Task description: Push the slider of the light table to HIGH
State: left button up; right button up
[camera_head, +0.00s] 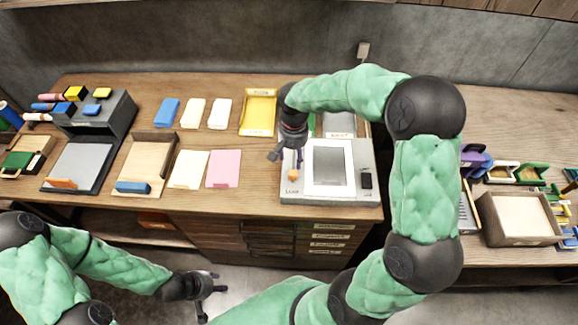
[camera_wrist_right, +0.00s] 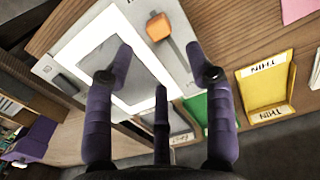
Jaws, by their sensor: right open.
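The light table (camera_head: 353,190) is a pale grey box with a bright white panel around a grey centre. Its slider has an orange knob (camera_head: 293,174) at the near end of the left side, by a label that seems to read LOW. The knob also shows in the right wrist view (camera_wrist_right: 158,27), just beyond the fingertips. My right gripper (camera_head: 285,155) is open and empty, above the slider track on the far side of the knob. Contact cannot be told. Its forearm hides the far end of the track. My left gripper (camera_head: 212,290) is open and empty, low in front of the desk.
A yellow tray (camera_head: 258,112) stands left of the light table at the back. A pink sheet (camera_head: 223,168) and a cream sheet (camera_head: 188,169) lie to the left. A black switch (camera_head: 367,180) is on the table's right side. A wooden tray (camera_head: 518,218) stands far right.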

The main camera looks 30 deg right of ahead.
aim_at(293, 172)
notch_tip(293, 172, down, 10)
jog(key=shift+b, duration=1.1)
jog(key=shift+s, duration=0.1)
grip_shut()
